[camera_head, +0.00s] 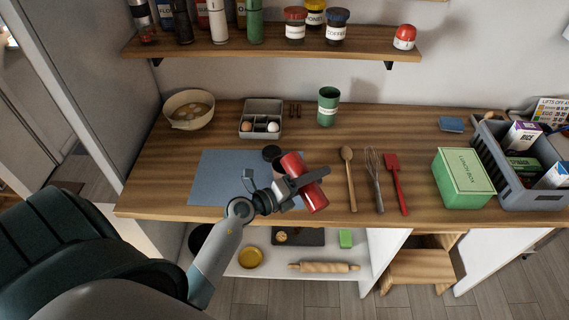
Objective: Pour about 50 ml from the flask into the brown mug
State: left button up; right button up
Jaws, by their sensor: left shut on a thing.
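My left gripper (300,186) is shut on the red flask (291,164) above the front of the worktop. The flask is tilted, with one end toward the back left and the other toward the front right. A dark round opening or top (272,153) shows just left of the flask's far end, over the blue-grey mat (218,177). It may belong to the brown mug, but the gripper and flask hide much of what is below it. I cannot tell whether the two touch, and no liquid stream is visible. My right gripper is not in view.
A bowl (189,109), a grey egg tray (261,119) and a green cup (328,106) stand behind. A wooden spoon (348,175), whisk (374,180) and red spatula (395,180) lie to the right, then a green lunch box (463,179) and a grey crate (515,190).

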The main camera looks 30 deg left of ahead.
aim_at(314, 185)
pick_arm(q)
jog(key=shift+r, duration=0.15)
dwell(0.4)
notch_tip(314, 185, down, 4)
jog(key=m+b, duration=0.1)
jog(key=b, duration=0.1)
jog(key=m+b, duration=0.1)
jog(key=shift+a+r+m+b, duration=0.15)
jog(key=shift+r+m+b, duration=0.15)
jog(key=shift+b, duration=0.1)
jog(key=shift+w+a+r+m, duration=0.15)
jog(key=shift+m, duration=0.35)
jog(key=shift+a+r, duration=0.1)
jog(key=shift+m+y, duration=0.3)
jog(key=shift+y, duration=0.1)
